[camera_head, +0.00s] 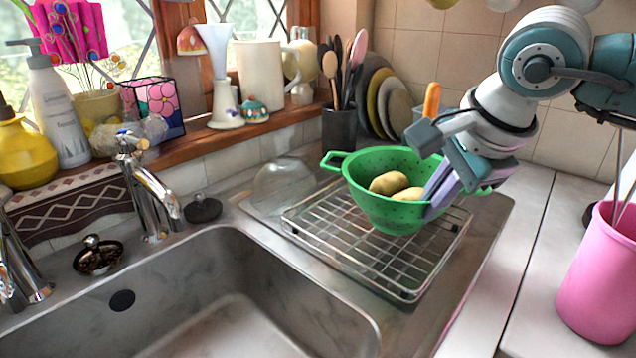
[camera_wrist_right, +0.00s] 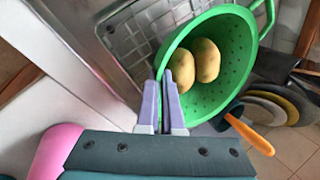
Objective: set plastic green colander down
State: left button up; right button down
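The green plastic colander (camera_head: 375,205) is over the wire rack on the drainboard, roughly upright, with two potatoes (camera_head: 396,187) inside. I cannot tell whether its base touches the rack (camera_head: 345,262). My right gripper (camera_head: 436,192) comes down from the upper right, its pale purple fingers closed on the colander's near-right rim. In the right wrist view the fingers (camera_wrist_right: 165,88) pinch the rim of the colander (camera_wrist_right: 232,50), and the potatoes (camera_wrist_right: 193,64) lie inside. The gripper hides part of the right rim. My left gripper is not in view.
The steel sink (camera_head: 240,290) is at front left, with a faucet (camera_head: 150,190) behind it. A clear dome (camera_head: 283,185) stands left of the rack. A utensil holder (camera_head: 339,128) and plates (camera_head: 390,103) are behind. A pink bin (camera_head: 597,285) stands right; the counter between is clear.

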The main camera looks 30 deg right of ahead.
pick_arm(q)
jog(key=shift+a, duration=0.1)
pick_arm(e)
notch_tip(320, 180, down, 2)
jog(key=shift+f, duration=0.15)
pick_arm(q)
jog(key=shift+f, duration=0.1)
pick_arm(e)
jog(key=shift+f, duration=0.15)
jog(key=c, duration=1.1)
grip_release()
